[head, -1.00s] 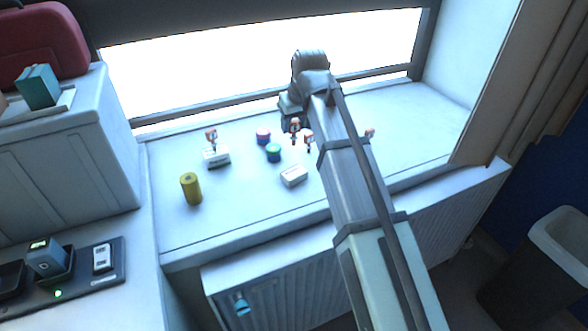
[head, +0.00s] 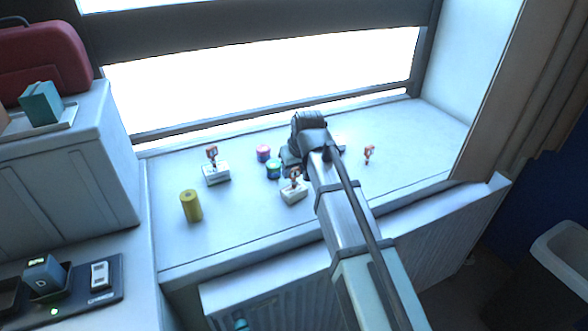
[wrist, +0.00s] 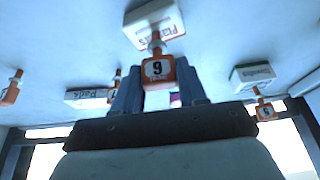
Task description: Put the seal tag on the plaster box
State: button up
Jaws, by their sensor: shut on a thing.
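My gripper (wrist: 158,92) is shut on an orange and white seal tag (wrist: 158,68) whose dark-on-white figure reads as 9 or an upside-down 6. In the head view my gripper (head: 292,166) holds the seal tag (head: 295,178) over the plaster box (head: 293,195). The plaster box is small and white, with upside-down lettering in the wrist view (wrist: 153,20). There the tag's white stem end overlaps the box's near edge; I cannot tell whether they touch.
A white box (wrist: 253,75) with an orange tag (wrist: 264,109) stands to one side. A box marked Pads (wrist: 88,97) has another tag beside or behind it. A loose tag (head: 369,154), two round tubs (head: 274,168) and a yellow cylinder (head: 191,205) stand on the sill.

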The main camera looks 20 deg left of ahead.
jog(key=shift+f, duration=0.1)
jog(key=o, duration=1)
jog(key=v, duration=1.2)
